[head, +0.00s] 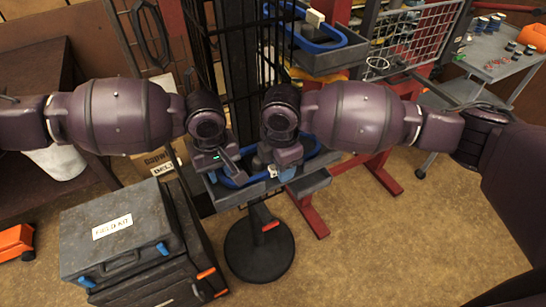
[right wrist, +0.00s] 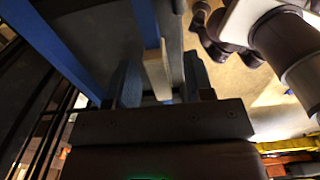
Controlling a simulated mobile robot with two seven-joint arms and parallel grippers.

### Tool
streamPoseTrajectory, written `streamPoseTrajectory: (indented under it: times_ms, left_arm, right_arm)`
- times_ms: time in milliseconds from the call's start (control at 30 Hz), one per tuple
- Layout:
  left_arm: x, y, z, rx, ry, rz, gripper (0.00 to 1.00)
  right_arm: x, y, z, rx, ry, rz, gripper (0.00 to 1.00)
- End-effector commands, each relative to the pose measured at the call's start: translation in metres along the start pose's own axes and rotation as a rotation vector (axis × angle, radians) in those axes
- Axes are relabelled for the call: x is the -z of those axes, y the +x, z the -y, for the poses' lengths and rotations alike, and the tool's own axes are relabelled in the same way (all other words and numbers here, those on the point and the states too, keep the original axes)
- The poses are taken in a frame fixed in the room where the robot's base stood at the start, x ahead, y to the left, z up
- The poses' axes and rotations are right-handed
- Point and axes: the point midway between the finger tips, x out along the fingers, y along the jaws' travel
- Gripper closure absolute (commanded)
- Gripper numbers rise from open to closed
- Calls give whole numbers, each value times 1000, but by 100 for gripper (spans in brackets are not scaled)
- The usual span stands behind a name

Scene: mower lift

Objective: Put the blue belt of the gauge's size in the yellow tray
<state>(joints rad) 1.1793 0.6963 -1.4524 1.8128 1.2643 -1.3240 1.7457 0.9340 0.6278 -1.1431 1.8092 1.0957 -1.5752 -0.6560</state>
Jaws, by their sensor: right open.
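A blue belt (head: 232,183) lies in a grey tray under my two grippers, partly hidden by them. A white tag (head: 272,171) shows on it. A second blue belt (head: 327,45) with a white tag lies in a higher grey tray. My left gripper (head: 226,160) is low over the lower tray's left part; its jaws are unclear. My right gripper (right wrist: 162,88) is open over that tray, a pale tag (right wrist: 157,72) and blue belt strip (right wrist: 148,22) between its fingers, in the right wrist view. I cannot make out the yellow tray or the gauge.
The lower grey tray (head: 312,184) and upper grey tray (head: 322,62) are by a black rack. A round black stand base (head: 259,250) is below. Dark cases (head: 118,238) stand at left, a grey cart (head: 490,55) at far right.

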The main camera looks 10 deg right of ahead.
Motion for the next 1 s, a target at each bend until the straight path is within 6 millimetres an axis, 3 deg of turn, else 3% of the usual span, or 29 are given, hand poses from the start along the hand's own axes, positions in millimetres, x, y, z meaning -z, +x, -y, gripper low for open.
streamPoseTrajectory:
  times_ms: [33, 167, 333, 733, 1000]
  left_arm:
    - [0, 0, 0, 0, 0, 0, 79]
    - [0, 0, 0, 0, 0, 0, 98]
    - [0, 0, 0, 0, -1, 0, 100]
    - [1, -3, 0, -1, -3, -2, 100]
    - [1, -19, 0, -2, -3, -6, 100]
  right_arm:
    - [0, 0, 0, 0, 0, 0, 55]
    - [0, 0, 0, 0, 0, 0, 75]
    - [0, 0, 0, 0, 0, 0, 100]
    - [0, -3, 0, 0, 0, -1, 100]
    - [0, -19, 0, -4, -1, 1, 100]
